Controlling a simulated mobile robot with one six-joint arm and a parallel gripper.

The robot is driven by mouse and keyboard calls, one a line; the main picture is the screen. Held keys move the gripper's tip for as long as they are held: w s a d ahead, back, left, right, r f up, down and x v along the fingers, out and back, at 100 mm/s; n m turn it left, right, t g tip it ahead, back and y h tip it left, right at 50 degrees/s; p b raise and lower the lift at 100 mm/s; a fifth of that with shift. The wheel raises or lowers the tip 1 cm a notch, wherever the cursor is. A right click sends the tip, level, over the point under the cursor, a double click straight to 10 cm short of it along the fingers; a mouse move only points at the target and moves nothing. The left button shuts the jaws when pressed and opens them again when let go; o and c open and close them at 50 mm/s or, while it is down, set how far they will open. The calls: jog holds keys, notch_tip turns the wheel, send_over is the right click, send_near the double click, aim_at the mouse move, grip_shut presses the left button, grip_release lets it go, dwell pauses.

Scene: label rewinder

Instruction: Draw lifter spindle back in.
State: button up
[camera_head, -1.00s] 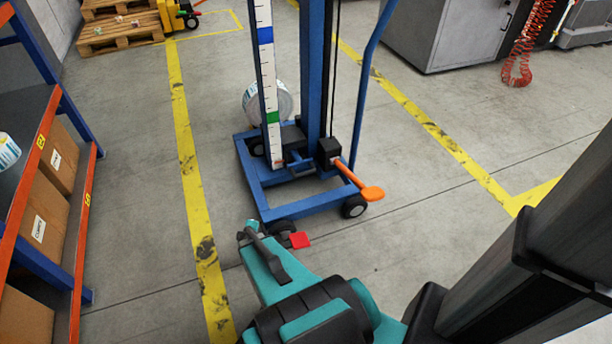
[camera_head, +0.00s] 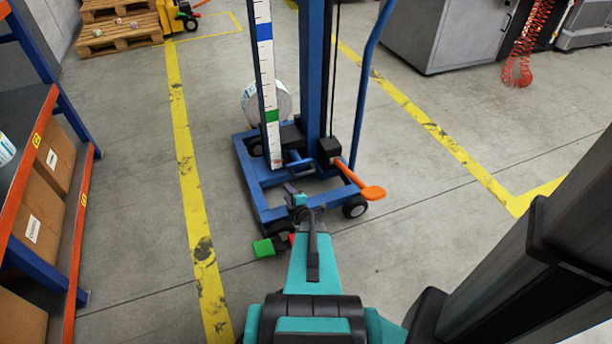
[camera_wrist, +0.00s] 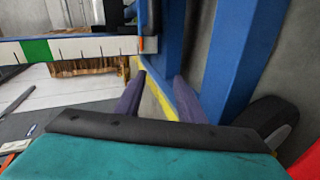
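The blue lifter (camera_head: 312,70) stands on the floor ahead, with its mast upright on a wheeled base frame. A white scale with green and blue marks (camera_head: 266,80) runs up beside the mast; it also crosses the wrist view (camera_wrist: 85,47). A dark block (camera_head: 292,135) sits low on the mast. I cannot make out the spindle for certain. My gripper (camera_head: 293,187) is over the near end of the base frame. In the wrist view my gripper's purple fingers (camera_wrist: 160,82) are apart, with nothing seen between them.
An orange-ended lever (camera_head: 371,192) sticks out at the lifter's right. A green pedal (camera_head: 263,248) and a partly hidden red one are at the near end. A white roll (camera_head: 281,100) lies behind. Shelving with boxes (camera_head: 38,226) stands left; a grey cabinet (camera_head: 436,35) is back right.

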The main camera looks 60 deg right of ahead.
jog(key=n+h+b, duration=0.1)
send_near(306, 174)
jog(key=s, duration=0.1)
jog(key=a, duration=0.1)
jog(key=s, duration=0.1)
jog(key=shift+s+a+f+t, duration=0.15)
jog(key=shift+s+a+t, duration=0.15)
jog(key=shift+s+t, duration=0.1)
jog(key=shift+w+d, duration=0.1)
jog(key=shift+w, duration=0.1)
jog(key=shift+b+x, duration=1.4)
jog(key=shift+x, duration=5.35)
jog(key=shift+s+d, duration=0.1)
jog(key=shift+c, duration=0.2)
grip_shut()
